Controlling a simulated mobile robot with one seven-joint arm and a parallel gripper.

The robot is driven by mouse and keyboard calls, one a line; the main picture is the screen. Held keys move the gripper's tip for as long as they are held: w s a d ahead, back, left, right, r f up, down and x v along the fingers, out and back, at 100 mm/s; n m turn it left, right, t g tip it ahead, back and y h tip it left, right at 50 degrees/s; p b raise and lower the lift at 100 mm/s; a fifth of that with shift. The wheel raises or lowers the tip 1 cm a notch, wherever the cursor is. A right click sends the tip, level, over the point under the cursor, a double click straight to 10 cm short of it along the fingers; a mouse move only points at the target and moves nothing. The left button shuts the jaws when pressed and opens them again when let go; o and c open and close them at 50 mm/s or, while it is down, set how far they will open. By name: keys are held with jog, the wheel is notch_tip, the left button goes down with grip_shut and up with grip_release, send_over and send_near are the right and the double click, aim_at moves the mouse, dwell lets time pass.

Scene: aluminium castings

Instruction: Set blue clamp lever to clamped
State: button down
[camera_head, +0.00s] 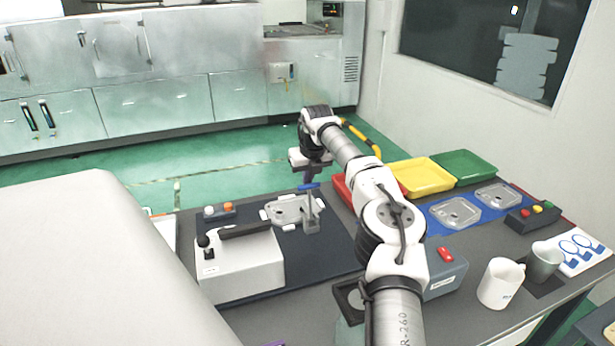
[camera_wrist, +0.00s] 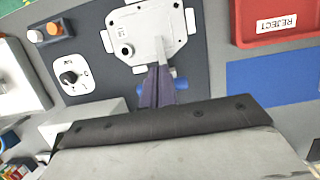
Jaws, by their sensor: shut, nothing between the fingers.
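The clamp lever (camera_head: 308,187) has a blue grip on top of a grey upright post, beside the casting on the dark mat. In the wrist view, blue parts of the lever (camera_wrist: 181,86) show on both sides of my fingers, with the middle hidden. The silver casting (camera_head: 291,209) lies flat in white locators; it also shows in the wrist view (camera_wrist: 140,27). My gripper (camera_wrist: 158,72) is shut and empty, its dark fingers over the lever. In the head view my gripper (camera_head: 307,177) is just above the blue grip; contact cannot be told.
Red, yellow (camera_head: 424,175) and green (camera_head: 466,166) trays are to the right. Two mugs (camera_head: 500,283) stand at the front right.

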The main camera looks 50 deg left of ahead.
jog(key=b+v, duration=0.3)
jog(key=v, duration=1)
jog(key=shift+s+r, duration=0.2)
jog(key=shift+r, duration=0.05)
